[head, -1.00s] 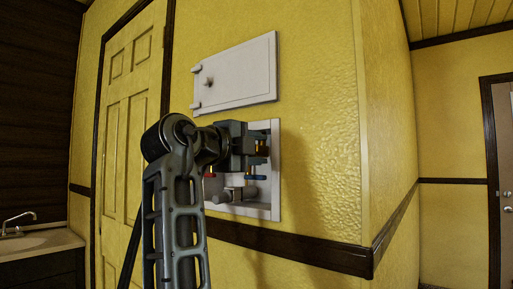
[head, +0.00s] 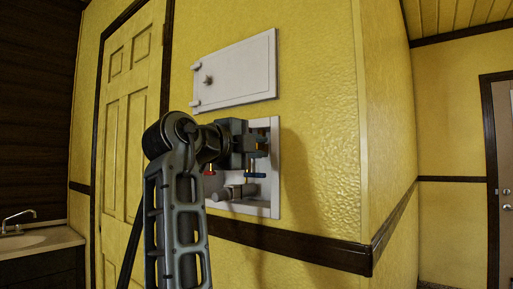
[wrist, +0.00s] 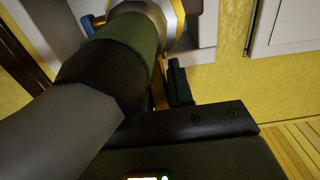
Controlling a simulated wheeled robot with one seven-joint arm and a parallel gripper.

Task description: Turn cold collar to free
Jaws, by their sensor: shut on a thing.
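A white recessed wall box (head: 273,190) holds a red fitting (head: 209,173), a blue fitting (head: 256,175) and a grey cylindrical piece (head: 235,191). My gripper (head: 257,149) is at the upper right of the box, in front of its blue parts. It is shut on the cold collar, which its jaws mostly hide. In the wrist view, one dark finger (wrist: 180,82) lies beside a thin brass-coloured part (wrist: 159,91). A large grey, black and green cylinder (wrist: 105,70) hides the other finger. A blue part (wrist: 92,23) shows at upper left.
A white panel with a knob (head: 235,70) is just above the box. Dark wall trim (head: 300,247) runs below it. A yellow door (head: 125,120) is to the left, and a sink (head: 30,240) is at lower left. The wall right of the box is clear.

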